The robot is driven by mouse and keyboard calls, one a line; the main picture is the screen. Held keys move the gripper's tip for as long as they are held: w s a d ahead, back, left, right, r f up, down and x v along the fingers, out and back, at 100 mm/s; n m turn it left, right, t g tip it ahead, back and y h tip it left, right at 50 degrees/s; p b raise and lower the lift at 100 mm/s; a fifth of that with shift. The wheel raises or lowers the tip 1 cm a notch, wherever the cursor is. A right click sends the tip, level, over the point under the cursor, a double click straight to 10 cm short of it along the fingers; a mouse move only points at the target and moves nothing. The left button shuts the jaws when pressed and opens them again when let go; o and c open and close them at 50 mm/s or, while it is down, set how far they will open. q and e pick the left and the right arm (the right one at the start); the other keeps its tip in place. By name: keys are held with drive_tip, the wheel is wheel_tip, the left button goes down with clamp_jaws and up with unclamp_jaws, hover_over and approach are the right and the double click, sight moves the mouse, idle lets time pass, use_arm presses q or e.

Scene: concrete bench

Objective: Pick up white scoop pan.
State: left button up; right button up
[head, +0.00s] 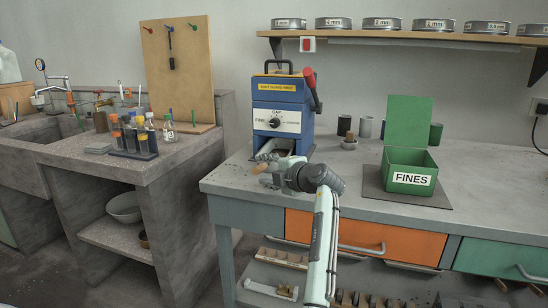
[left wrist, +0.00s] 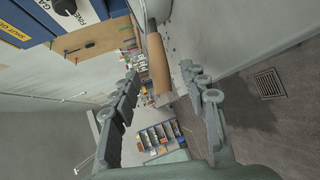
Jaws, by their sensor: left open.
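The blue machine (head: 283,105) stands on the bench, with an opening low in its front. A pale piece, probably the white scoop pan (head: 284,146), shows in that opening; most of it is hidden. A tan wooden handle (left wrist: 158,63), which seems to belong to the pan, shows in the left wrist view between and beyond my fingers. My left gripper (head: 268,170) is open at the front of the machine, above the bench's front left part. In the left wrist view its two fingers (left wrist: 163,110) are spread, with no clear contact on the handle. My right gripper is not in view.
A green box marked FINES (head: 411,178) stands on a dark mat (head: 425,198) to the right. A small pot (head: 349,142) and several cups stand behind. A rack of bottles (head: 134,152) is on the left counter.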

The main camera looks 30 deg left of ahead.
use_arm(q)
drive_tip(key=shift+x, duration=1.15)
clamp_jaws()
drive_tip(key=shift+r, duration=0.1)
